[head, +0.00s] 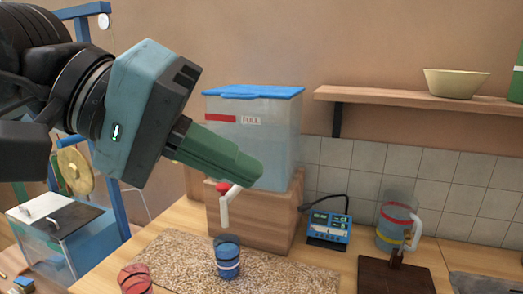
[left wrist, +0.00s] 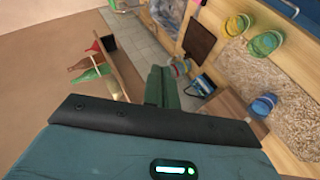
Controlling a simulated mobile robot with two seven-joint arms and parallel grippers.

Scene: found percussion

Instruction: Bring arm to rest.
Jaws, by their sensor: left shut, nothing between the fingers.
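My left arm comes in from the upper left in the head view. Its gripper (head: 250,170) is shut and empty, its green fingers pointing right and slightly down. It is in front of the clear water container with a blue lid (head: 255,105), raised above the counter; whether it touches the container cannot be told. In the left wrist view the shut fingers (left wrist: 162,88) show in the middle, with the counter to the right. The gripper hides part of the container. My right gripper is not in view.
A blue-banded cup (head: 228,262) and a red-banded cup (head: 135,280) stand at the granular mat (head: 180,250). A wooden box (head: 265,222) holds the container. A blue device (head: 329,228), a pitcher (head: 394,228) and a dark board (head: 390,278) are right. A shelf (head: 390,98) carries a bowl (head: 455,83).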

